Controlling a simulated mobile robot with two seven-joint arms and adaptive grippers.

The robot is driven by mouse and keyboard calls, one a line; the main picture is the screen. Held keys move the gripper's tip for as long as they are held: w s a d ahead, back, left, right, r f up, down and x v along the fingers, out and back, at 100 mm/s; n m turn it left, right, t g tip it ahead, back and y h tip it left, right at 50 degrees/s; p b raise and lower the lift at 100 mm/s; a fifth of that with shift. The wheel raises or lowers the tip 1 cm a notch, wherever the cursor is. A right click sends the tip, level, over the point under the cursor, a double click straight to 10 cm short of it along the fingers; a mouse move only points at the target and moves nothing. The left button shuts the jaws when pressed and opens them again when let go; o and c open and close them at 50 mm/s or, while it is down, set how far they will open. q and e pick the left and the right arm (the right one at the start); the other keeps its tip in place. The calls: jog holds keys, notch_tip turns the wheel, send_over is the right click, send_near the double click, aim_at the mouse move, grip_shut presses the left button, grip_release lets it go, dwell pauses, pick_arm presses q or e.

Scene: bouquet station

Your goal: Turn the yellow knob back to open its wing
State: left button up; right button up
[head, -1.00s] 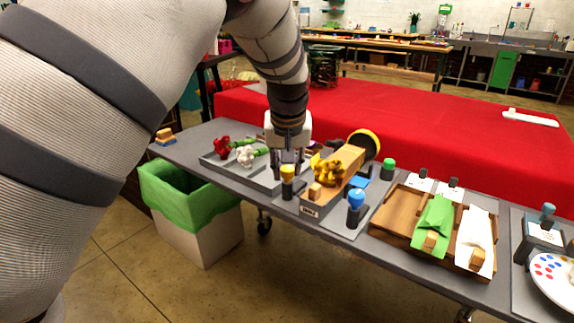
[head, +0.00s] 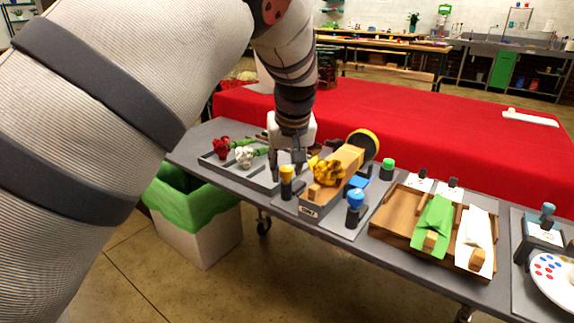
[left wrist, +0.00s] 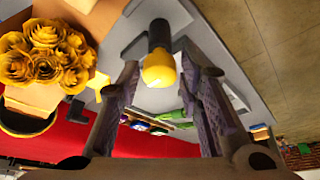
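The yellow knob (head: 287,172) stands on a dark post at the left side of the wooden bouquet holder. My left gripper (head: 287,162) points down just above and behind it, fingers apart. In the left wrist view the yellow knob (left wrist: 158,70) shows between the spread fingertips (left wrist: 160,65); I cannot tell whether they touch it. A small yellow flap (head: 313,163), perhaps the wing, sits at the holder's left edge beside the yellow roses (head: 328,172). The roses also show in the left wrist view (left wrist: 45,52). My right gripper is not in view.
A blue knob (head: 356,198) stands right of the holder (head: 309,211), and a green knob (head: 387,164) behind. A grey tray (head: 262,184) with red and white flowers lies left. A wooden tray (head: 389,221) with green and white wraps is at right. A green-lined bin (head: 190,205) stands below.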

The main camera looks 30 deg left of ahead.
pick_arm(q)
jog(key=shift+o, duration=0.2)
jog(key=v, duration=1.2)
jog(key=shift+d, duration=0.1)
